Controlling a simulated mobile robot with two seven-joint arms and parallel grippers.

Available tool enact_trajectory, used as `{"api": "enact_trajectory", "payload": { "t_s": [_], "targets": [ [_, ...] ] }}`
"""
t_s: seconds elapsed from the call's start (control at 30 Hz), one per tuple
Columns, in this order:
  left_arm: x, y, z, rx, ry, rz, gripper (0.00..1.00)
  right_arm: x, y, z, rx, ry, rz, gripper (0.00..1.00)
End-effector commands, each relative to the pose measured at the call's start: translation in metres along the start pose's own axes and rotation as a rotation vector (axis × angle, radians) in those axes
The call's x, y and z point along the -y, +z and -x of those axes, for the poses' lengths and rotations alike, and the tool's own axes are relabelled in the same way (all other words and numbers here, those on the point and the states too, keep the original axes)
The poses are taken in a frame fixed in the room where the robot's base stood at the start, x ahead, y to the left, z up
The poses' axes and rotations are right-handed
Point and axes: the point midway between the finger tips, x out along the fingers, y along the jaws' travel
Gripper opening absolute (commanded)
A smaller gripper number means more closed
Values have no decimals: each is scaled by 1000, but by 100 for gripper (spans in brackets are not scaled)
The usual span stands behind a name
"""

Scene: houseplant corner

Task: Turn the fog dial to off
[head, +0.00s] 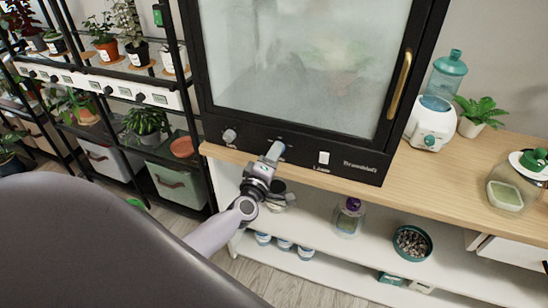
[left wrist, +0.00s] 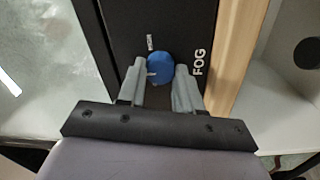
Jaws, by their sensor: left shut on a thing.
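The fog dial (left wrist: 160,68) is a round blue knob on a black panel, beside the white word FOG in the left wrist view. My left gripper (left wrist: 160,84) has one grey finger on each side of the dial and is shut on it. In the head view my left gripper (head: 275,150) reaches the lower front panel of the glass cabinet (head: 300,60) and hides most of the dial. A small white label (left wrist: 150,42) lies beyond the dial; I cannot read it or tell the dial's setting. My right gripper is not in view.
A grey knob (head: 229,136) and a white lamp switch (head: 323,158) flank my left gripper on the panel. A brass handle (head: 400,84) runs up the cabinet door. A humidifier (head: 432,122), a plant (head: 480,114) and a jar (head: 506,194) stand on the wooden top (head: 420,180).

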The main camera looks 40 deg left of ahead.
Motion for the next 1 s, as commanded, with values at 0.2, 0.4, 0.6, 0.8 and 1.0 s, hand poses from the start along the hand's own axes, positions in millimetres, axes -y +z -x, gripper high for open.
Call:
{"api": "enact_trajectory", "payload": {
  "t_s": [0.2,0.4,0.6,0.8,1.0],
  "targets": [
    [2,0,0,-11,1,208,4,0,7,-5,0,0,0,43],
    [2,1,0,-20,2,398,4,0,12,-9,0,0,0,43],
    [2,1,0,-29,3,588,4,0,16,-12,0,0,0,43],
    [2,1,0,-38,4,778,4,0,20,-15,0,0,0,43],
    [1,1,0,-46,6,956,4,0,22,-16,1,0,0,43]
  ]
}}
